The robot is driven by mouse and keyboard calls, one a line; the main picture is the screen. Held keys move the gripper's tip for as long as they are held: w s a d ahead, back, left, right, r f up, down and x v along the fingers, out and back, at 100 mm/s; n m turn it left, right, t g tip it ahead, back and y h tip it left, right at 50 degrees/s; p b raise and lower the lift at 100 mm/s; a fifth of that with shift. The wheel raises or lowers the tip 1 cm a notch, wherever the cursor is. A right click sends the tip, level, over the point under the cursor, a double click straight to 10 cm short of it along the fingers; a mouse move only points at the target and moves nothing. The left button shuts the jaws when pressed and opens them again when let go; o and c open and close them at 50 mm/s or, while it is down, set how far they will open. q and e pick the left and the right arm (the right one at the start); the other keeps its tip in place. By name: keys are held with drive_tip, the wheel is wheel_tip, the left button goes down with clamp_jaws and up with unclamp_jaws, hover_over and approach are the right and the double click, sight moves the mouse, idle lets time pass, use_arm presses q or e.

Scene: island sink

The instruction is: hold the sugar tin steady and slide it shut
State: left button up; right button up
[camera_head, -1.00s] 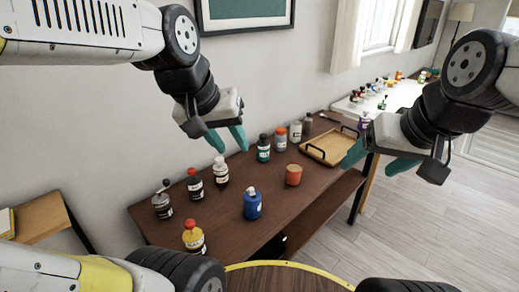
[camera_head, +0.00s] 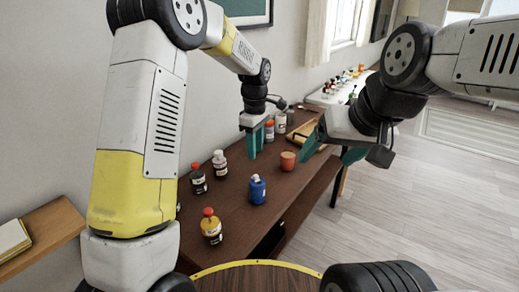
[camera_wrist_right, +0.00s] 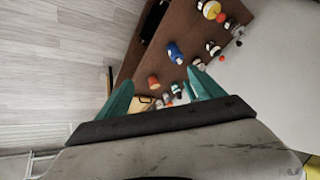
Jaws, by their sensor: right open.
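No object is plainly readable as a sugar tin; labels are too small. A terracotta cup-like container (camera_head: 288,160) stands on the brown table (camera_head: 232,210), also visible in the right wrist view (camera_wrist_right: 153,82). My left gripper (camera_head: 253,155) points down over the table's back side, left of this container. Its teal fingers look close together and hide what is behind them; I cannot tell whether they hold anything. My right gripper (camera_head: 325,161) is open and empty, above the table's right side; its spread fingers also show in the right wrist view (camera_wrist_right: 161,72).
A blue bottle (camera_head: 257,190), a yellow bottle with red cap (camera_head: 211,227) and two dark-and-white bottles (camera_head: 220,164) stand on the table. An orange-capped jar (camera_head: 270,131) and a white jar (camera_head: 281,123) stand behind. A wooden tray (camera_head: 307,130) is partly hidden by my right gripper.

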drive_tip(key=w+a+f+m+g+y, duration=0.3)
drive_tip(key=w+a+f+m, duration=0.15)
drive_tip(key=w+f, duration=0.2)
drive_tip(key=w+a+f+m+g+y, duration=0.3)
drive_tip(key=w+f+m, duration=0.3)
drive_tip(key=w, duration=0.2)
drive_tip(key=m+t+y, duration=0.3)
drive_tip(key=m+y, duration=0.2)
drive_tip(key=m, duration=0.6)
approach(257, 190)
drive_tip(key=shift+n, duration=0.25)
drive_tip(key=w+a+f, duration=0.2)
drive_tip(key=w, duration=0.1)
drive_tip(key=shift+w+f, duration=0.15)
drive_tip(key=shift+f, duration=0.15)
drive_tip(key=shift+w+a+f, duration=0.1)
drive_tip(key=shift+a+f, duration=0.1)
drive_tip(key=shift+f, duration=0.05)
drive_tip(key=x, duration=0.7)
drive_tip(key=shift+a+f, duration=0.15)
drive_tip(key=shift+f, duration=0.05)
drive_tip(key=c, duration=1.6)
